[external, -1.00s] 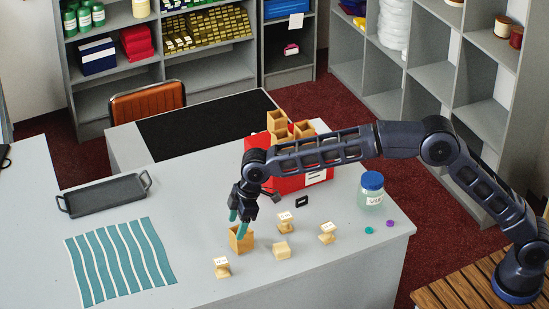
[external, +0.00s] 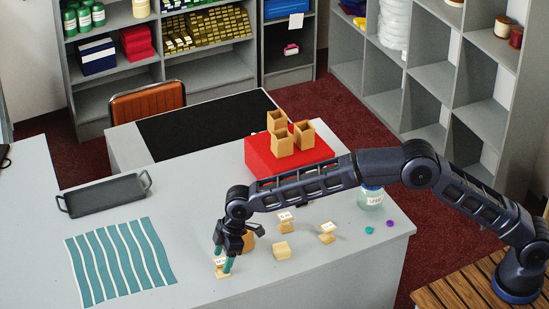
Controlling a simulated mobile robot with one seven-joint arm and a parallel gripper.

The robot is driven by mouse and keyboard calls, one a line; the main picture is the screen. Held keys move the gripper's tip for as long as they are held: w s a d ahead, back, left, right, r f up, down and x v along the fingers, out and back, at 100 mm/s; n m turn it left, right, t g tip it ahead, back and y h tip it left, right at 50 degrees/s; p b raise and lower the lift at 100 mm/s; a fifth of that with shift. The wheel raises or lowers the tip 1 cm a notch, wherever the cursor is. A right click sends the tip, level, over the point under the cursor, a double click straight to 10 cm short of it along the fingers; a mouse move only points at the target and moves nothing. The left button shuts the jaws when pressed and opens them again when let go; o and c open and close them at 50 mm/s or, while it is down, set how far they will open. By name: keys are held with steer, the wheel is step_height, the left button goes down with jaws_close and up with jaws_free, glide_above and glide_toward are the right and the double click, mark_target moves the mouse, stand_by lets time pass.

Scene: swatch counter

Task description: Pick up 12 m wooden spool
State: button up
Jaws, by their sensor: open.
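Several small wooden pieces stand on the grey counter (external: 330,285). Three are spools with white labels: one at the front left (external: 219,273), one behind (external: 286,224) and one to the right (external: 327,236). The label print is too small for me to tell which reads 12 m. My gripper (external: 222,264) is open and points down, its teal fingertips at the front-left spool. The fingers partly cover that spool, and I cannot tell whether they touch it.
A plain wooden block (external: 282,250) lies right of my gripper. A wooden open box (external: 249,242) is partly hidden behind it. A red box (external: 262,157) carries wooden cups. A blue-lidded jar (external: 371,199) stands right, partly behind my arm. A striped cloth (external: 120,262) lies left.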

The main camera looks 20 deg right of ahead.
mark_target(221, 261)
steer(key=shift+x, duration=2)
steer(key=shift+w, duration=0.1)
steer(key=c, duration=1)
steer(key=shift+r, duration=0.1)
steer(key=shift+c, duration=0.4)
